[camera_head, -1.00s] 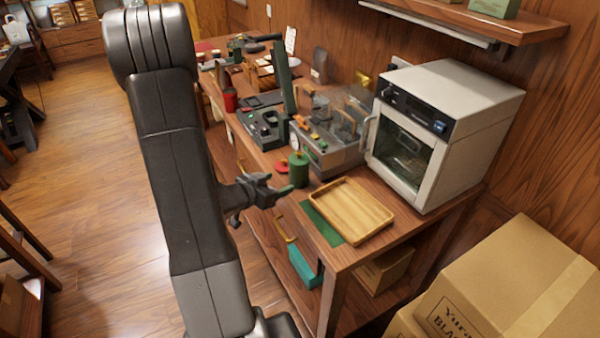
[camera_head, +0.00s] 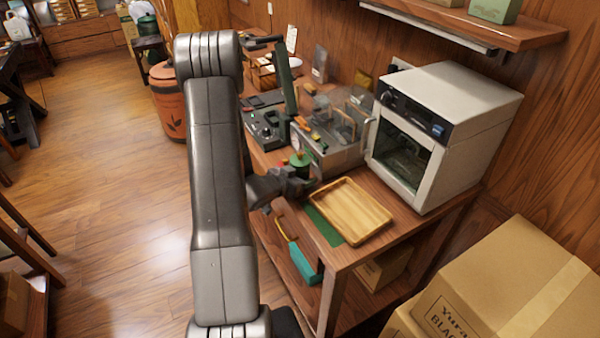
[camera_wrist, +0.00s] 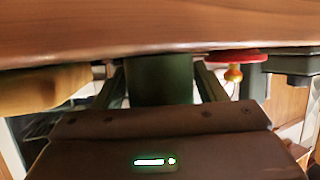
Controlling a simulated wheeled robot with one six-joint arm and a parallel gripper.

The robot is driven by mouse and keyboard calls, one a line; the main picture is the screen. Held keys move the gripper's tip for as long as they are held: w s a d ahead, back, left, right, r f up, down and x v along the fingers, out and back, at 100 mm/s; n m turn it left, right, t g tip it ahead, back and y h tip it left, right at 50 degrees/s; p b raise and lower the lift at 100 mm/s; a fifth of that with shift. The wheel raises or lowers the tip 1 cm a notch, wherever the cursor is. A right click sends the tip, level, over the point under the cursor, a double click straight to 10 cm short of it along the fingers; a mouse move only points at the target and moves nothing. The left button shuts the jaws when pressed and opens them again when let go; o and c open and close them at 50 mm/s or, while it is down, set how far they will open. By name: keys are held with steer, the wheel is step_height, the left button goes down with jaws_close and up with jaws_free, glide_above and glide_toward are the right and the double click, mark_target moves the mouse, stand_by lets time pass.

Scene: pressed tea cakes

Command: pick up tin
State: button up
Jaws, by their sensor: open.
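The tin (camera_head: 300,159) is a small dark green cylinder near the front edge of the wooden workbench, in the head view. Its lower part is hidden behind my gripper (camera_head: 304,186). In the wrist view the bench is at the top, and the tin (camera_wrist: 160,80) is between the two open fingers of my gripper (camera_wrist: 160,88). I cannot tell whether either finger touches it.
A wooden tray (camera_head: 382,216) lies on a green mat (camera_head: 322,226) just right of the tin. A red lid-like piece with a gold knob (camera_wrist: 236,60) is close beside it. A clear-sided machine (camera_head: 345,150) and a white oven (camera_head: 455,130) stand behind.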

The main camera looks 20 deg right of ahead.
steer(key=shift+c, duration=0.3)
steer(key=c, duration=0.8)
steer(key=shift+o, duration=0.2)
steer(key=shift+r, duration=0.1)
